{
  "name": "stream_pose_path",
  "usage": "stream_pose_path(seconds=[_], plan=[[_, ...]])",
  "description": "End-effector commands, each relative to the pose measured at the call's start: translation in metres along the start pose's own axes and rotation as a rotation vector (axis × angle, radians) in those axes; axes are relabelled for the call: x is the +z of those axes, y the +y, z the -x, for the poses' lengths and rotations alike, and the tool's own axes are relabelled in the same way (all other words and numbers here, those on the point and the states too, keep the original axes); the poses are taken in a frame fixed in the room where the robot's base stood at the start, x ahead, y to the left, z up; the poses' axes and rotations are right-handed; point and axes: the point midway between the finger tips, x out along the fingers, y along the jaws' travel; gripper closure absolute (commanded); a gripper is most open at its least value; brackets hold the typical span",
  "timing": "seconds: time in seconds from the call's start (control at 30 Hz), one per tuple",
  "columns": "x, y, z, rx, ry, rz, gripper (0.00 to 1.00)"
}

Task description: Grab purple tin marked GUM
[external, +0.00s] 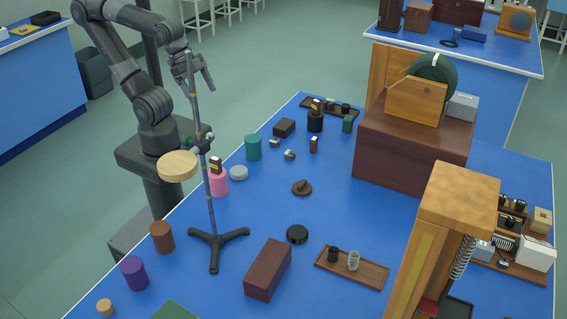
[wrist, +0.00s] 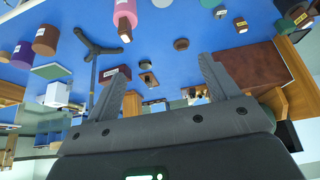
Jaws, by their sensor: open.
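A purple tin (external: 133,273) stands upright on the near left part of the blue bench, beside a brown tin (external: 161,237). In the wrist view, which looks upside down, the purple tin (wrist: 22,51) is at the far left with a pale label too small to read. My gripper (external: 203,80) is raised above the bench's left side, well away from the purple tin. In the wrist view my gripper (wrist: 162,66) has its fingers spread with nothing between them.
A tripod stand (external: 214,237) with a tall rod and a round wooden disc (external: 178,166) rises between my arm and the bench. A pink tin (external: 218,184), teal tin (external: 254,148) and cork (external: 105,307) stand along the left edge. A brown box (external: 268,270) lies to the right.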

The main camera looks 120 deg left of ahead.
Motion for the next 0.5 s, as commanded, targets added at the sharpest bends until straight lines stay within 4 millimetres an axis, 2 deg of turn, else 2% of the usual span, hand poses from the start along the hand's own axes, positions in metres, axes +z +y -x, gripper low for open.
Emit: stream_pose_path(seconds=[0.07,0.2,0.37,0.5], plan=[[-0.006,0.0,0.009,0.0,0.004,0.0,0.2],[-0.025,0.0,0.045,0.0,0.008,0.0,0.2],[-0.06,0.028,0.047,0.008,-0.049,-0.037,0.2],[-0.093,0.062,0.049,0.016,-0.094,-0.068,0.2]])
